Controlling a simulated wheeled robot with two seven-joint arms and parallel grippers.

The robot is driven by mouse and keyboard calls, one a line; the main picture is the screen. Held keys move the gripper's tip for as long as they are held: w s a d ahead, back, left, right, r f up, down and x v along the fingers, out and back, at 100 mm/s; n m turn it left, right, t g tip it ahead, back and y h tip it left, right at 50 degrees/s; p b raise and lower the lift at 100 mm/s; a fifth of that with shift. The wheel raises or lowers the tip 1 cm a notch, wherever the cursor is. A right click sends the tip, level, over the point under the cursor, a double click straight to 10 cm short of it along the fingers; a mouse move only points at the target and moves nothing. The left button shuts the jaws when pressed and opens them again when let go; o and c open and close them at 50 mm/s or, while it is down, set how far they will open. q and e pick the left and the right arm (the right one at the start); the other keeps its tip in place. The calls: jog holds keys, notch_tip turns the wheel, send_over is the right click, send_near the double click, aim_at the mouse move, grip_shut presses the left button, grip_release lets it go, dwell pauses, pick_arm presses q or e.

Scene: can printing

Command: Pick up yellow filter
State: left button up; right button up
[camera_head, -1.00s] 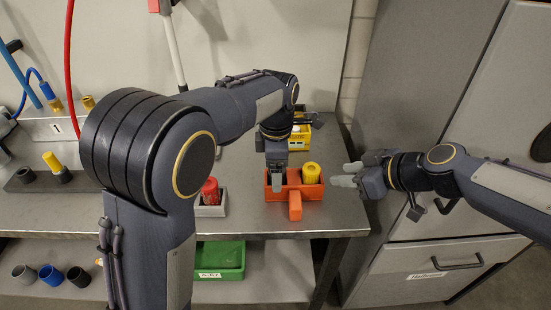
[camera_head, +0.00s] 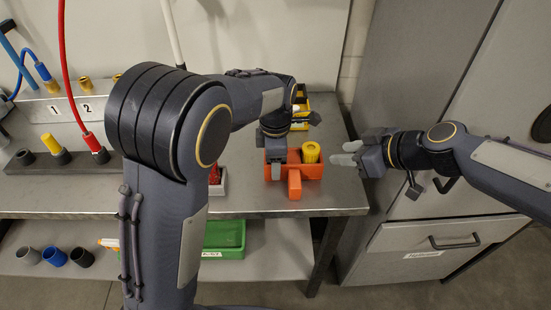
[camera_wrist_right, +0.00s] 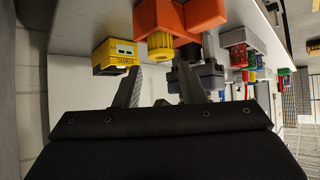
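The yellow filter (camera_head: 311,152) is a ribbed cylinder. It stands in the right part of an orange holder (camera_head: 294,185) near the table's front edge. My right gripper (camera_head: 346,154) is just right of the holder, its fingers pointing left towards the filter, apart from it. In the right wrist view, which looks upside down, the filter (camera_wrist_right: 161,45) shows beyond and between the open, empty fingers (camera_wrist_right: 160,88). My left gripper (camera_head: 276,170) points down at the left part of the holder. Its fingertips are partly hidden, and I cannot tell if it holds anything.
A yellow box (camera_head: 300,112) stands behind the holder. A grey tray (camera_head: 218,187) with a red part is to its left, partly behind my left arm. A green bin (camera_head: 224,240) is on the lower shelf. Grey cabinet drawers (camera_head: 420,250) are at the right.

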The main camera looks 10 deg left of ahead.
pick_arm(q)
jog(key=c, duration=0.4)
jog(key=shift+c, duration=0.2)
pick_arm(e)
jog(key=shift+o, duration=1.4)
jog(key=shift+a, duration=0.1)
jog(key=o, duration=0.4)
jog(key=a+n+g, duration=0.1)
jog(key=n, duration=0.1)
jog(key=s+a+n, duration=0.1)
jog(key=n, duration=0.2)
jog(key=s+a+r+n+g, duration=0.1)
jog(key=a+n, duration=0.1)
jog(key=n, duration=0.1)
jog(key=shift+s+g, duration=0.25)
jog(key=shift+g, duration=0.05)
jog(key=shift+c, duration=0.2)
jog(key=n+t+h, duration=0.1)
jog(key=n+h, duration=0.6)
jog(key=n, duration=1.4)
send_near(312, 149)
notch_tip(312, 149, up, 2)
jog(key=s, duration=0.2)
jog(key=shift+t, duration=0.3)
jog(key=x, duration=0.3)
jog(key=w+d+x, duration=0.1)
jog(key=x, duration=0.1)
jog(key=shift+a+f, duration=0.15)
jog(key=shift+f, duration=0.05)
jog(key=shift+x, duration=2.75)
